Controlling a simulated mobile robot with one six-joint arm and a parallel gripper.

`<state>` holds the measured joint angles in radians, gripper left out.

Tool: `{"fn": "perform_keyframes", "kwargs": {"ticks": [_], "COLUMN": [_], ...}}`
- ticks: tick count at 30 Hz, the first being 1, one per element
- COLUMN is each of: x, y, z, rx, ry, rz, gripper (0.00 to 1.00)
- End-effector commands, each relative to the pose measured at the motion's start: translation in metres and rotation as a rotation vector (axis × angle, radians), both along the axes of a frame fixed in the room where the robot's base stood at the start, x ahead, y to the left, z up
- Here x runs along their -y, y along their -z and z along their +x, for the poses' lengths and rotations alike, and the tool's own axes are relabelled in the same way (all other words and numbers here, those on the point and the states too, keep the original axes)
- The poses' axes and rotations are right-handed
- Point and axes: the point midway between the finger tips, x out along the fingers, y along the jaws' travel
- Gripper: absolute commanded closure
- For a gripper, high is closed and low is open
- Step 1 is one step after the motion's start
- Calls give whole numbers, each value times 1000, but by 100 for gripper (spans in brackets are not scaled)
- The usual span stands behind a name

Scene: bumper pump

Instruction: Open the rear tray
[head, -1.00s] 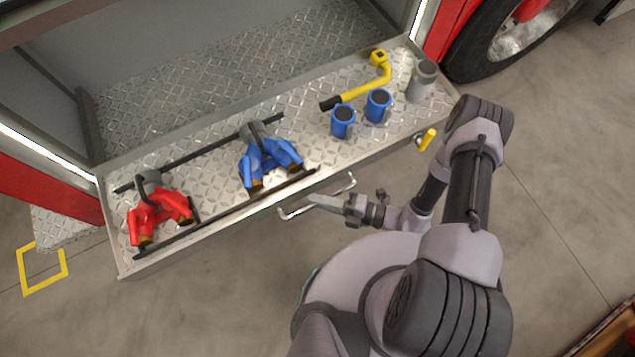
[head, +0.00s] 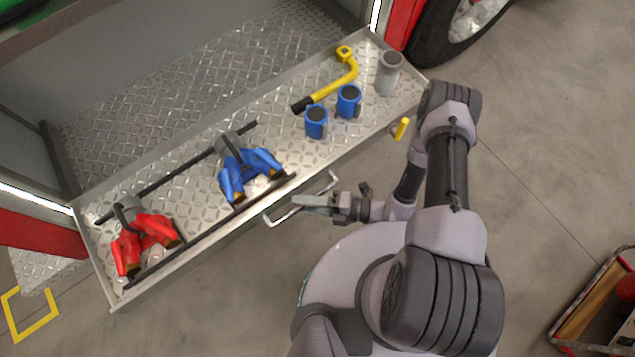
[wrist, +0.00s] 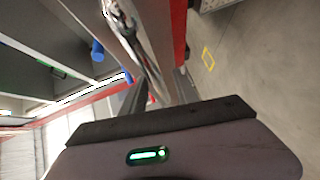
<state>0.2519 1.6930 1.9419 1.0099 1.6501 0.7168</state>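The rear tray (head: 290,160) is a tread-plate drawer that stands out from the grey truck compartment in the head view. Its metal bar handle (head: 283,217) runs along the middle of its front edge. My gripper (head: 312,202) is at this handle, with its fingers across the bar. It looks shut on the handle, though the far finger is hidden from above. In the wrist view the metal handle (wrist: 117,14) shows near the top, and the dark gripper body fills the bottom.
The tray carries a red fitting (head: 145,238), a blue fitting (head: 240,170), two blue caps (head: 348,100), a yellow wrench (head: 335,84) and a grey cylinder (head: 388,72). A red crate (head: 590,300) is at lower right. Floor is free in front.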

Motion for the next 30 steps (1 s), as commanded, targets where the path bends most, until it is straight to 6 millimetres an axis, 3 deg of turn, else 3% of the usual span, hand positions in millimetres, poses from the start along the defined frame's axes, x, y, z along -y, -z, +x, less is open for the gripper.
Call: {"fn": "perform_keyframes", "kwargs": {"ticks": [5, 8, 18, 21, 25, 30], "x": [7, 25, 128, 151, 168, 172], "y": [-2, -5, -20, -22, -24, -24], "z": [0, -1, -12, -15, -17, -18], "rx": [0, 1, 4, 2, 1, 1], "ry": [3, 7, 7, 4, 2, -1], "rz": [1, 0, -3, -3, -1, -1], "gripper": [64, 64, 64, 64, 64, 64]}}
